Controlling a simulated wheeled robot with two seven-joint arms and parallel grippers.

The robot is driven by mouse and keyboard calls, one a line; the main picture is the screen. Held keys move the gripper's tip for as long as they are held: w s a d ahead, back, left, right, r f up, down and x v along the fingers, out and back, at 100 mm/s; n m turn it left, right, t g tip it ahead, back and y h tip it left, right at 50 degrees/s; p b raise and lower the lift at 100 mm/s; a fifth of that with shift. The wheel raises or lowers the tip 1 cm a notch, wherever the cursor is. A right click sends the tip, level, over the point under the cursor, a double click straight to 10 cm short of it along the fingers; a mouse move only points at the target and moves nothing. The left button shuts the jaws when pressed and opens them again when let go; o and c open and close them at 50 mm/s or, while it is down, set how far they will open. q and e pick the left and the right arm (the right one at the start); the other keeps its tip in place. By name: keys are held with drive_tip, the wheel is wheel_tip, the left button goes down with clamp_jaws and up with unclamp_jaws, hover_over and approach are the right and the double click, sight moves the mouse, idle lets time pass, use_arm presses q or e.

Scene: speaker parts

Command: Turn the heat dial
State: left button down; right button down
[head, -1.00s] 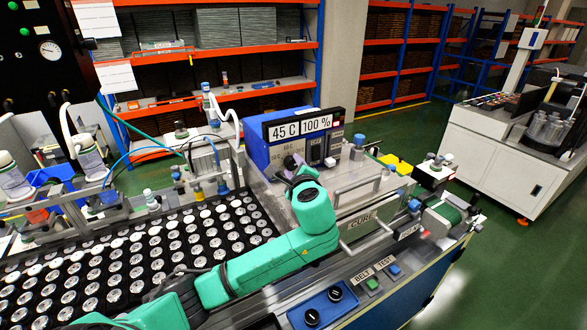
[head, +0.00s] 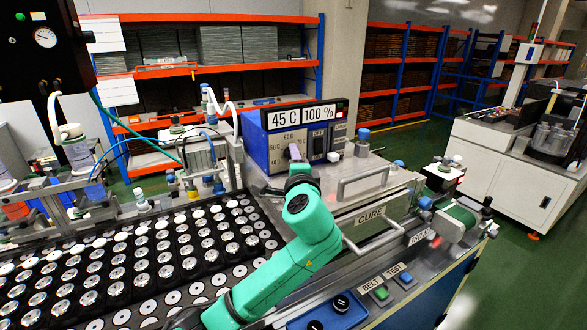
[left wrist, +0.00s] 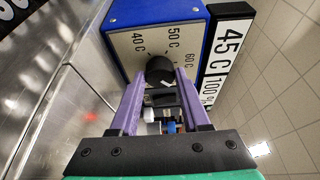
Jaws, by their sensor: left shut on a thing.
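The heat dial (left wrist: 159,70) is a round black knob on a pale panel marked 40 C, 50 C and 60 C, seen in the left wrist view. The panel belongs to a blue control box (head: 254,147), whose display (head: 289,118) reads 45 C and 100 %. My left gripper (left wrist: 162,80) has its purple fingers on both sides of the dial and is shut on it. In the head view the left gripper (head: 295,155) is at the panel and hides most of the dial. My right gripper is not in view.
A CURE unit with a metal handle (head: 367,182) stands right of the arm. A tray of metal discs (head: 130,265) fills the left front. Belt and test buttons (head: 381,293) and a blue dial panel (head: 340,313) are at the front edge. A white bench (head: 500,176) stands at right.

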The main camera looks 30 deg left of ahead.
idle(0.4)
use_arm(q)
drive_tip(key=shift+c, duration=1.9)
unclamp_jaws()
drive_tip(key=shift+w, duration=0.1)
drive_tip(key=b+v, duration=0.4)
drive_tip(key=v, duration=0.9)
drive_tip(key=shift+s+d+f, duration=0.2)
drive_tip(key=shift+s, duration=0.15)
drive_tip(key=shift+s+d+r, duration=0.1)
drive_tip(key=shift+s+d, duration=0.1)
drive_tip(key=shift+s, duration=0.15)
